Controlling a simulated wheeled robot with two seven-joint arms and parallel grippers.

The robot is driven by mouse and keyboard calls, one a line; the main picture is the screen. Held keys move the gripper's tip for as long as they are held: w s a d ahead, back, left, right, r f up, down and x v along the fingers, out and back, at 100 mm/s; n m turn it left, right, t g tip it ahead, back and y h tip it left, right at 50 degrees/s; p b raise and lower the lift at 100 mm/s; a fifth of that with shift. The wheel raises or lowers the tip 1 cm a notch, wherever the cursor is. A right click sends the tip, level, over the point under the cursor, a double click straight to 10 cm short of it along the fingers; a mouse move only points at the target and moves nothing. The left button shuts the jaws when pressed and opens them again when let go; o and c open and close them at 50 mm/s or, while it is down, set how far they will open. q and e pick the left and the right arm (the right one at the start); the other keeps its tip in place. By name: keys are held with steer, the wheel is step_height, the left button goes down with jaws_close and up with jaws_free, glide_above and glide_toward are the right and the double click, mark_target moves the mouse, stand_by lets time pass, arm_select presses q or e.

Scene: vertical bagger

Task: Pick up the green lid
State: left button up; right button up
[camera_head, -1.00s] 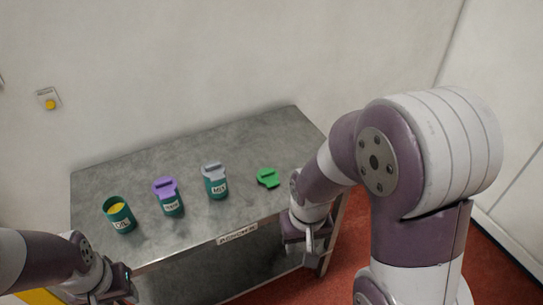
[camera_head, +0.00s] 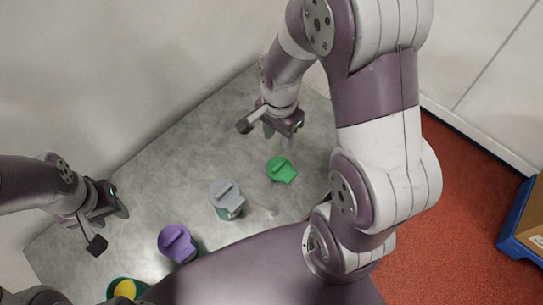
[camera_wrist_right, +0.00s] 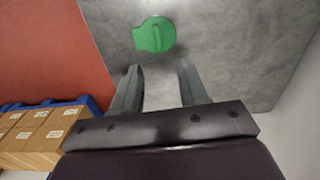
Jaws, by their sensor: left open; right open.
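The green lid (camera_head: 281,169) lies flat on the grey metal table (camera_head: 160,160), near its right side. It also shows in the right wrist view (camera_wrist_right: 155,35), ahead of and between the fingers, not touching them. My right gripper (camera_head: 262,133) is open and empty, above the table just behind the lid in the head view; the right wrist view (camera_wrist_right: 161,75) shows its two fingers spread. My left gripper (camera_head: 106,222) is open and empty over the left part of the table.
A grey-lidded container (camera_head: 227,199), a purple-lidded container (camera_head: 177,243) and an open green container with yellow contents (camera_head: 124,289) stand in a row left of the lid. Brown boxes on a blue pallet (camera_head: 519,243) stand on the red floor at right. A wall bounds the table's back.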

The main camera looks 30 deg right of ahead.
steer(key=s+f, duration=0.2)
glide_above(279, 165)
step_height(279, 165, down, 6)
steer(key=shift+r, duration=0.1)
step_height(279, 165, down, 4)
steer(key=shift+s+f, duration=0.1)
steer(key=shift+s, duration=0.05)
steer(key=shift+w+f, duration=0.2)
steer(key=shift+f, duration=0.05)
arm_select(q)
steer(key=shift+s+d+r, duration=0.15)
steer(key=shift+s+d, duration=0.05)
steer(key=shift+s, duration=0.4)
arm_select(e)
steer(key=shift+s, duration=0.1)
jaws_close()
